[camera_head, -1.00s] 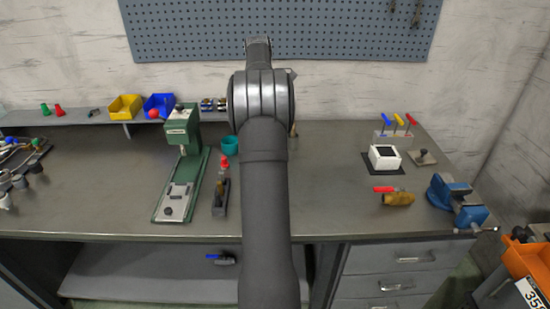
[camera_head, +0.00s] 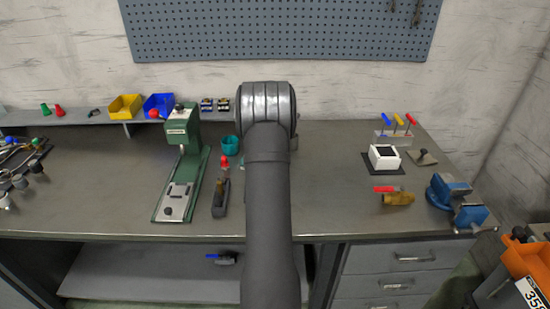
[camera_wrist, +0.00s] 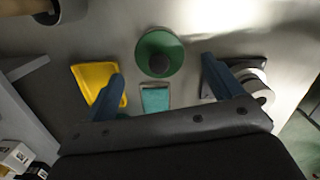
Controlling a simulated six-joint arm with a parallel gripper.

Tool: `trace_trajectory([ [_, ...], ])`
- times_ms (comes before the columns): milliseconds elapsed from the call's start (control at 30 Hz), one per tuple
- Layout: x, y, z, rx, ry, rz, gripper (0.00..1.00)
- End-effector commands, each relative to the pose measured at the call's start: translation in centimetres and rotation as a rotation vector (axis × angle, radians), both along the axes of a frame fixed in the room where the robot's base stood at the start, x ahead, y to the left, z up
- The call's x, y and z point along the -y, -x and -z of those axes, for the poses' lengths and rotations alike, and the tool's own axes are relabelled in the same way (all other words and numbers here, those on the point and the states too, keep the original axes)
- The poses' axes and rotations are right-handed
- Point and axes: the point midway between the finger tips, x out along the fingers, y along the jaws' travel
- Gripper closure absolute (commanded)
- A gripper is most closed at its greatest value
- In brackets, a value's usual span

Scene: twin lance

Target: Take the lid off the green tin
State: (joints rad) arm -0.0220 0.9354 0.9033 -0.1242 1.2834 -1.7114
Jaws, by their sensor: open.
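The green tin (camera_wrist: 147,64) shows from above in the wrist view as a round green shape, with a dark round knob (camera_wrist: 161,53) on its lid. My gripper (camera_wrist: 162,68) is open. Its two blue fingers are apart, one on the left and one on the right of the tin in the picture, with nothing held between them. I cannot tell the height of the fingers above the lid. In the head view my arm hides the gripper, and I cannot make out the tin there.
In the wrist view a yellow tray-like thing (camera_wrist: 91,76) lies by the left finger, a teal block (camera_wrist: 155,99) just below the tin, and a white round thing (camera_wrist: 259,95) beyond the right finger. In the head view a green press (camera_head: 183,140) and teal cup (camera_head: 230,145) stand left of my arm.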

Motion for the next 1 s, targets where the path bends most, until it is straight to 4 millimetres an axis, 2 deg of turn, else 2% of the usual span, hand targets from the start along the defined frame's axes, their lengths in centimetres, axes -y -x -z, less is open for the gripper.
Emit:
trace_trajectory([
  [100, 0.2, -0.1, 2.0, -0.002, -0.001, -0.001, 0.15],
  [200, 0.3, -0.2, 3.0, -0.001, -0.002, -0.001, 0.15],
  [400, 0.3, -0.2, 3.1, 0.001, -0.002, -0.002, 0.15],
  [467, 0.3, -0.2, 3.1, 0.001, -0.002, -0.001, 0.25],
  [600, 0.4, -0.2, 3.1, 0.001, -0.002, -0.001, 0.52],
  [667, 0.4, -0.2, 3.1, 0.001, -0.002, -0.001, 0.62],
  [1000, 0.3, -0.2, 3.0, 0.001, -0.002, -0.001, 0.63],
])
